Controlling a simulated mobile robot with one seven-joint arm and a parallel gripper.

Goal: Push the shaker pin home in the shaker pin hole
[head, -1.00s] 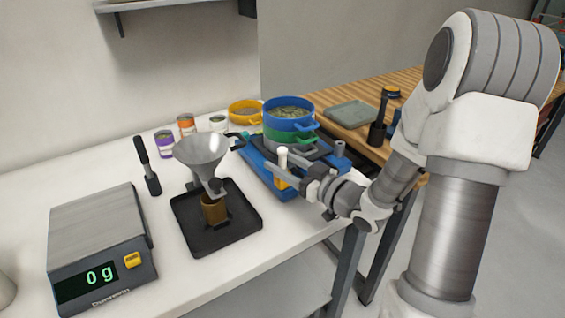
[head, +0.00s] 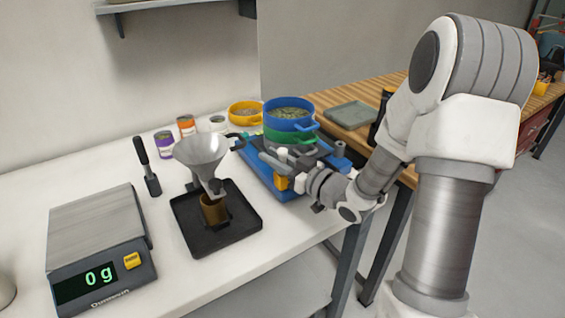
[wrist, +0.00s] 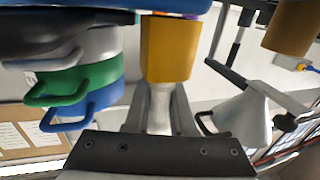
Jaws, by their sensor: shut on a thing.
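The shaker pin (wrist: 159,110) is pale, and in the wrist view it stands between my two fingers. In the head view its white top (head: 281,155) shows beside the fingers. My gripper (wrist: 161,100) is shut on the pin; in the head view it (head: 273,161) reaches in from the right. The yellow block (wrist: 168,48) lies at the pin's far end, and it also shows in the head view (head: 281,182) on the blue shaker base (head: 257,178). The pin hole itself is hidden, so I cannot tell how deep the pin sits.
A funnel (head: 203,153) stands over a black tray (head: 240,233) to the left. A scale (head: 98,235) reads 0 g. The front right of the white table is clear.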

